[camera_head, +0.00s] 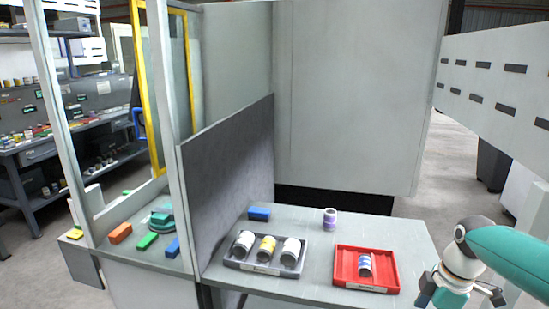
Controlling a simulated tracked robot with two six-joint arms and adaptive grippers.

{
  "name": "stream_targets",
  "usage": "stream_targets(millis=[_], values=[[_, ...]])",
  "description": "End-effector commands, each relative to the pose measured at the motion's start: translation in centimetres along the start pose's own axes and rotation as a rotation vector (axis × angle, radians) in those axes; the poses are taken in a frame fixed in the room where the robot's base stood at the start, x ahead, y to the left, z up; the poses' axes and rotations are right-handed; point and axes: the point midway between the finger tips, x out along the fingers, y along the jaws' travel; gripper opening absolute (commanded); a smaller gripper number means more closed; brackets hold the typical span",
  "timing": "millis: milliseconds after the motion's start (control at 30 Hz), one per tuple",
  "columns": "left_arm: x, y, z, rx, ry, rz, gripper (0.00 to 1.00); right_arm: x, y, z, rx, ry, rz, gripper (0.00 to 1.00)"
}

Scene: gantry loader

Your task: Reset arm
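My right arm comes in from the right edge, and my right gripper (462,293) is low at the bottom right, beside the right end of the grey table (318,283). Its tips are small and partly cut off by the bottom edge, so I cannot tell whether it is open or shut. No held object shows at it. My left arm and gripper are not in view.
A grey tray (262,268) holds several cans. A red tray (345,283) holds one can (364,265). A partition (230,175) and a yellow-framed post (153,100) rise at left.

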Motion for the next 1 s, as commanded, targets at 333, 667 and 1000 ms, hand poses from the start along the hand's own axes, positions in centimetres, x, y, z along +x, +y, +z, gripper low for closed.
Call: stream_targets(millis=[333,667,1000], values=[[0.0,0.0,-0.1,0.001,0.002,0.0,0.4,6.9,-2.6,-1.0,-0.03,-0.02,-0.183,0.91],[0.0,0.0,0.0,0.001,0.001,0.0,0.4,17.9,-9.0,-2.9,0.014,-0.011,-0.377,0.91],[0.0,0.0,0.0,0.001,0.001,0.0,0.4,31.9,-23.8,-6.2,0.566,-0.019,-0.459,0.91]])
